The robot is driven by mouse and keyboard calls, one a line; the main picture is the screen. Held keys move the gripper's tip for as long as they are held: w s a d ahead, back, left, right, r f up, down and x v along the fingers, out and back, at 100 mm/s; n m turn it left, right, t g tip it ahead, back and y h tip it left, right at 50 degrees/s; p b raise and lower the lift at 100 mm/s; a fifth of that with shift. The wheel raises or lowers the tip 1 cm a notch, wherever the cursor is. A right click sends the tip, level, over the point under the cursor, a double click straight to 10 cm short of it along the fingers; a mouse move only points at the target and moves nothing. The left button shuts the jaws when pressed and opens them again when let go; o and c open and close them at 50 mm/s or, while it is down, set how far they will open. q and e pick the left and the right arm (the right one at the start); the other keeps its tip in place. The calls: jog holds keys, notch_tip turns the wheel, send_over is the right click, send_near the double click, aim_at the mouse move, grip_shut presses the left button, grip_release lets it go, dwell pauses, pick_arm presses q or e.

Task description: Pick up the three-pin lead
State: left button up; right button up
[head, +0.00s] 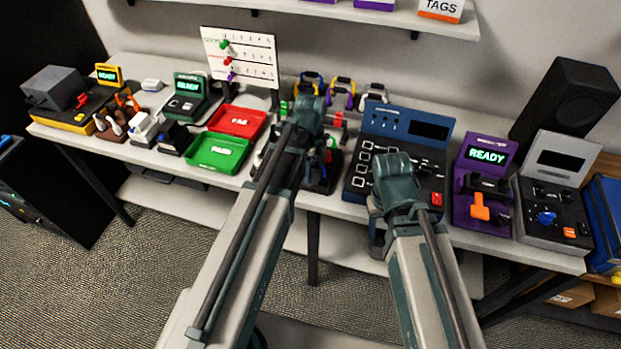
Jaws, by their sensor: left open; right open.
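Three looped items stand at the back of the table: a blue one (312,79), a purple and yellow one (342,92) and a grey one (374,92). They may be coiled leads, but their ends are too small to tell which, if any, has three pins. My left arm reaches up over the middle of the table and covers part of a dark stand with red and green pieces (331,158).
A red tray (238,110) and a green tray (191,156) lie left of centre. A white board (214,47) stands behind them. Several small devices crowd the left end. A purple READY device (487,154) and a grey device (561,164) stand right.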

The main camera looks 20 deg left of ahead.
pick_arm(q)
jog(key=shift+f+b, duration=0.3)
jog(key=shift+f, duration=0.5)
jog(key=shift+r, duration=0.1)
pick_arm(e)
jog(key=shift+f, duration=0.75)
pick_arm(q)
grip_shut()
jog(key=shift+r, duration=0.15)
pick_arm(e)
jog(key=shift+r, duration=0.15)
